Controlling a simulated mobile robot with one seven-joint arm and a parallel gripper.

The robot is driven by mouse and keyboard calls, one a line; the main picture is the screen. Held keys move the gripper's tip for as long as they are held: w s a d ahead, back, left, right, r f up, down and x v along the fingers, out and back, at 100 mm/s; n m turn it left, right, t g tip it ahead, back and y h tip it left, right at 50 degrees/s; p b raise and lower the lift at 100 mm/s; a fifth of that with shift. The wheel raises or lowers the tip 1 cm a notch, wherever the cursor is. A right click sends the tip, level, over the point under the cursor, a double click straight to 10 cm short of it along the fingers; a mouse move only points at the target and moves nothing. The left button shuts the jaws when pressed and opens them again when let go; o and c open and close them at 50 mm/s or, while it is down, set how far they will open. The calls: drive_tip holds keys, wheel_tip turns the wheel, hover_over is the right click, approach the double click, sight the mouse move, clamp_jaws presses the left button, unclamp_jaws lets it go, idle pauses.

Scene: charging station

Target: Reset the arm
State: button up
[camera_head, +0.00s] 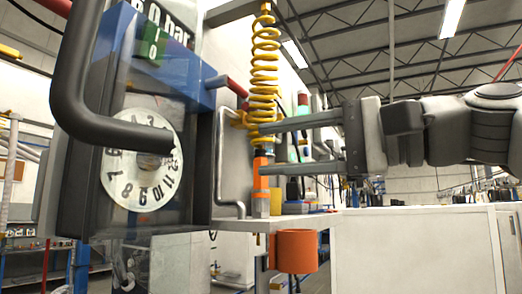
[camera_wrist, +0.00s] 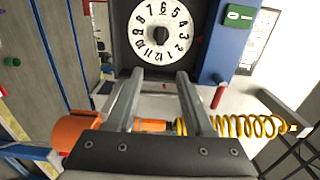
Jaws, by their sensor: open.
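My gripper (camera_head: 265,147) reaches in from the right in the head view, with its two long grey fingers apart and nothing between them. It also shows in the wrist view (camera_wrist: 161,76), with the fingers pointing toward a white numbered dial (camera_wrist: 161,33). The dial (camera_head: 142,160) is on the dark front of a blue-topped station (camera_head: 160,50) at the left in the head view. A yellow coiled hose (camera_head: 265,75) hangs near the fingertips, with an orange tool end (camera_head: 260,172) below. I cannot tell whether the fingers touch the hose.
A thick dark bent bar (camera_head: 75,90) crosses in front of the station. An orange cup (camera_head: 296,250) hangs at the edge of a shelf (camera_head: 240,224) holding small items. A white cabinet (camera_head: 415,250) stands below my arm. Open room shows above my arm.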

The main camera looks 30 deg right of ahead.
drive_tip(key=shift+f, duration=0.1)
idle(0.4)
drive_tip(key=w+a+f+n+g+h, duration=0.1)
drive_tip(key=a+f+n+g+h, duration=0.15)
drive_tip(key=f, duration=0.55)
drive_tip(key=w+a+f+n+g+h, duration=0.1)
drive_tip(key=w+a+f, duration=0.15)
drive_tip(key=f, duration=0.65)
drive_tip(key=w+a+f+n+g+h, duration=0.1)
drive_tip(key=a+f+g+h, duration=0.15)
drive_tip(key=f, duration=0.55)
drive_tip(key=s+f+n+g+h, duration=0.1)
drive_tip(key=s+f+n+h, duration=0.1)
drive_tip(key=f, duration=0.8)
drive_tip(key=s+d+f+n+g+h, duration=0.1)
drive_tip(key=s+f+n+g+h, duration=0.1)
drive_tip(key=f, duration=0.9)
drive_tip(key=shift+s+f+n+h, duration=0.3)
drive_tip(key=shift+s+n, duration=0.45)
drive_tip(key=shift+n, duration=0.4)
